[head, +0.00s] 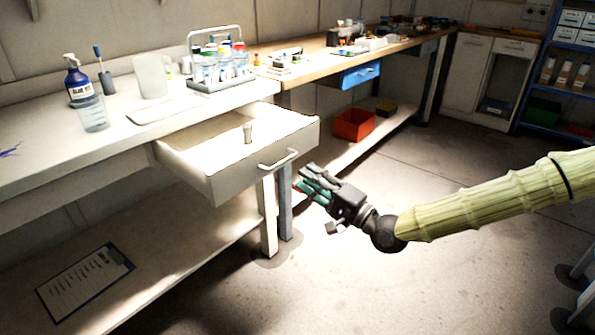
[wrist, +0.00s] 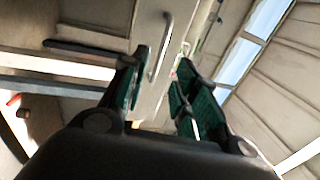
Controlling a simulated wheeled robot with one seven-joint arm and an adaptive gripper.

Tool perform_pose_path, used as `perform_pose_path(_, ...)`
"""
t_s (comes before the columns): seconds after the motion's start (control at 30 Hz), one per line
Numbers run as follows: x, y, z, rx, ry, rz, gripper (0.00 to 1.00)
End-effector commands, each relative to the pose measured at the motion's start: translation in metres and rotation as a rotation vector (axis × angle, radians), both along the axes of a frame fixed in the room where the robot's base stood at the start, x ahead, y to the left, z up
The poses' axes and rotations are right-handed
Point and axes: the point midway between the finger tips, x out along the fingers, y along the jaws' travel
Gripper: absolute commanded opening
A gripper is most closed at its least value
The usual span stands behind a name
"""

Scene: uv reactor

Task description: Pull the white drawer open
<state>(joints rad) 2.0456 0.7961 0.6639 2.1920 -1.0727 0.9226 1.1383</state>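The white drawer (head: 250,176) under the white workbench is pulled well out, with its inside showing. Its pale bar handle (head: 279,160) is on the drawer front. My gripper (head: 306,184) is in front of the drawer, a little right of and below the handle in the head view, and appears apart from it. In the wrist view my gripper (wrist: 163,75) has its teal-padded fingers spread with nothing between them. The handle (wrist: 161,47) shows beyond the fingertips.
A small grey cylinder (head: 247,133) stands in the drawer. Bottles in a rack (head: 218,70), a beaker (head: 93,114) and a blue bottle (head: 77,80) stand on the bench. A clipboard (head: 85,281) lies on the lower shelf. Floor (head: 350,285) is clear ahead.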

Motion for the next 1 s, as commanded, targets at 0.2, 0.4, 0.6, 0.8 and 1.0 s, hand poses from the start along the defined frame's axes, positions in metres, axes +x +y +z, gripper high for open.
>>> perform_pose_path(0.2, -0.015, -0.016, -0.005, 0.001, 0.001, 0.0, 0.3)
perform_pose_path(0.4, -0.019, -0.021, -0.006, 0.0, 0.0, 0.0, 0.3)
perform_pose_path(0.6, -0.02, -0.021, -0.006, 0.0, 0.0, 0.0, 0.3)
perform_pose_path(0.8, -0.023, -0.016, -0.021, -0.027, 0.021, 0.001, 0.3)
perform_pose_path(1.0, -0.048, 0.006, -0.104, -0.188, 0.139, 0.006, 0.3)
